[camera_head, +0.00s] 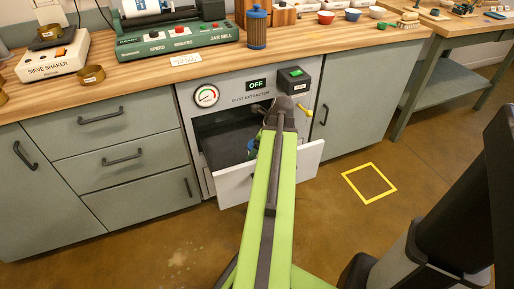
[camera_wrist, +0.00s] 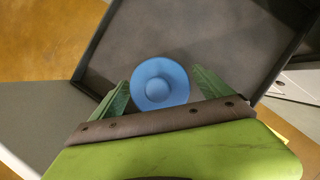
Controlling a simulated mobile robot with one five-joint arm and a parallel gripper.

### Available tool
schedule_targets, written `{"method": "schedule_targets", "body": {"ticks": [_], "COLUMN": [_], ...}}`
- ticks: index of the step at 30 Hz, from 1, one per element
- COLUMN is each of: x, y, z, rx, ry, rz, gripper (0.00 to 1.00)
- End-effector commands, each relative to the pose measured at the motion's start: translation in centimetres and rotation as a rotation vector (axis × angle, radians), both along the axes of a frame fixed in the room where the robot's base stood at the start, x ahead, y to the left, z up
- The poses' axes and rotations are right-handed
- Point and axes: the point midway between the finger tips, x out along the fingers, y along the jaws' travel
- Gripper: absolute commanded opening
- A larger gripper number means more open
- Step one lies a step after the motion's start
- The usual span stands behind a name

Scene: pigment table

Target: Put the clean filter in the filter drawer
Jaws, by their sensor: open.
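The filter drawer (camera_head: 312,155) of the dust extractor (camera_head: 232,88) is pulled out. Its dark inside and rim (camera_wrist: 98,48) fill much of the wrist view. A bright blue round filter (camera_wrist: 160,84) with a domed middle is there, seen end-on against the dark drawer floor. My gripper (camera_wrist: 161,78) is open, with one green finger on each side of the filter; I cannot tell whether either touches it. In the head view my arm hides most of the filter.
The extractor's display (camera_head: 256,85) reads OFF, and a black box with a green top (camera_head: 294,76) is on its front. The jar mill (camera_head: 176,38) and sieve shaker (camera_head: 52,58) stand on the counter. A yellow square (camera_head: 369,184) marks clear floor to the right.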

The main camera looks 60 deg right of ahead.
Motion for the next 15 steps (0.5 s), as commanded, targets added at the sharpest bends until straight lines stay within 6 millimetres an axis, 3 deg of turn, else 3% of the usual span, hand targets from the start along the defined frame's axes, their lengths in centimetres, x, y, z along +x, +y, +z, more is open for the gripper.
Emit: {"method": "schedule_targets", "body": {"ticks": [8,15], "x": [0.0,-1.3], "y": [0.0,-0.1], "z": [0.6,4.4], "rx": [0.0,0.0], "ry": [0.0,0.0], "rz": [0.0,0.0], "gripper": [0.9,0.9]}}
